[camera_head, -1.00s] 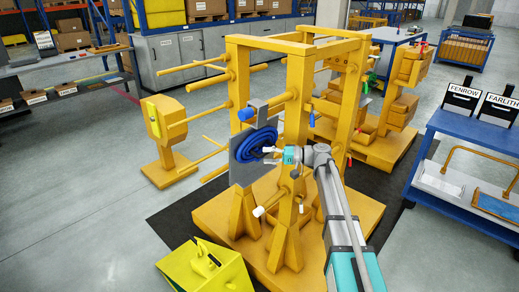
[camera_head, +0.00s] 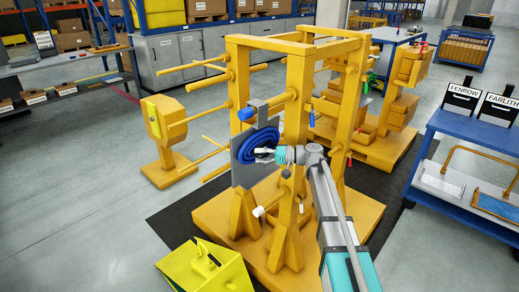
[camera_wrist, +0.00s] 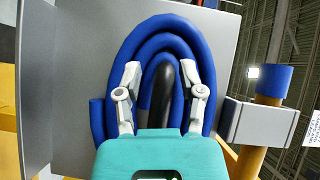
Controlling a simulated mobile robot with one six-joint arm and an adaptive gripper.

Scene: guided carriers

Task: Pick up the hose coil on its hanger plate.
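The blue hose coil (camera_head: 257,138) lies on the face of a grey hanger plate (camera_head: 241,175), which hangs at the front of the yellow rack below a blue-capped peg (camera_head: 246,114). In the wrist view the coil (camera_wrist: 163,28) fills the middle, with the plate (camera_wrist: 75,60) behind it. A black bar (camera_wrist: 161,95), perhaps a handle, stands in the coil's centre. My gripper (camera_head: 264,154) is at the coil's front. In the wrist view its fingers (camera_wrist: 162,76) are open, one on each side of the bar, with visible gaps. Its palm hides the coil's lower part.
The yellow rack (camera_head: 296,130) has several pegs sticking out, some close to my arm. A yellow wedge-shaped object (camera_head: 207,268) stands on the floor in front. A blue table (camera_head: 470,150) is at right.

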